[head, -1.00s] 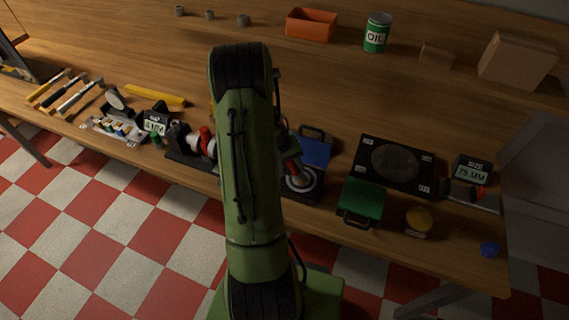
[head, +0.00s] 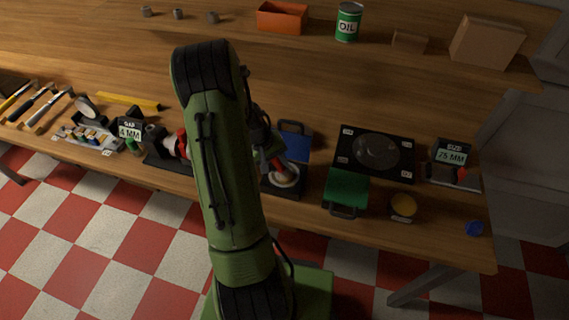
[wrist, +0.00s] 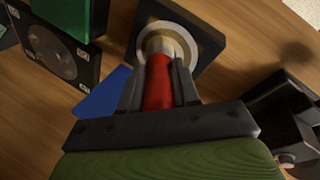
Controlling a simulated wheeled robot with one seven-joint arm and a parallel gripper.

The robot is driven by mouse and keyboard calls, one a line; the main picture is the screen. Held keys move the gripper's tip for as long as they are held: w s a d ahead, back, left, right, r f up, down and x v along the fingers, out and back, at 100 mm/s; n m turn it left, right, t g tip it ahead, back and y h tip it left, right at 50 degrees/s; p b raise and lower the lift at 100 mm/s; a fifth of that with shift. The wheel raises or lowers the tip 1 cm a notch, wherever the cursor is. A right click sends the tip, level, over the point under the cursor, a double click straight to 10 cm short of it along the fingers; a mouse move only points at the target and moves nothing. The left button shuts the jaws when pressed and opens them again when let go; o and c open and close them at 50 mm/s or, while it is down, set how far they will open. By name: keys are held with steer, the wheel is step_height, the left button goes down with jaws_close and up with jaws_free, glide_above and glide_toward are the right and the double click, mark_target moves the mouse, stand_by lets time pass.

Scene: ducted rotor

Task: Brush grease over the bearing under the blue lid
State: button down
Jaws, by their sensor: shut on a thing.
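My gripper (wrist: 160,75) is shut on the red handle of a brush (wrist: 157,90). The brush also shows in the head view (head: 277,162), partly hidden by my arm. Its pale tip end is over the bearing, a pale ring (wrist: 190,37) in a dark square housing (wrist: 212,22); whether it touches cannot be told. The bearing also shows in the head view (head: 287,177). The blue lid (head: 297,146) stands open behind the bearing, and its blue panel shows in the wrist view (wrist: 103,96).
A green lid (head: 346,187) lies right of the bearing, before a black plate with a round disc (head: 376,152). A yellow-topped pot (head: 403,206) and a blue knob (head: 475,228) are farther right. Dark fixtures (head: 170,157) stand left of my arm.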

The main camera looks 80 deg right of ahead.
steer(key=shift+w, duration=2.65)
steer(key=shift+s+d+r+b, duration=0.1)
steer(key=shift+s+d, duration=0.2)
steer(key=shift+s, duration=0.5)
steer(key=shift+s+d+f+b, duration=0.1)
steer(key=shift+s+d, duration=0.2)
steer(key=shift+s, duration=0.45)
steer(key=shift+s+d+r+b, duration=0.1)
steer(key=shift+s+d, duration=0.2)
steer(key=shift+s, duration=0.5)
steer(key=shift+s+a+b, duration=0.2)
steer(key=shift+s+b, duration=0.45)
steer(key=shift+s, duration=1.3)
steer(key=w, duration=0.8)
steer(key=shift+w+d+p, duration=0.2)
steer(key=shift+d+p, duration=0.1)
steer(key=shift+d, duration=0.1)
step_height(320, 180, up, 6)
steer(key=p, duration=0.4)
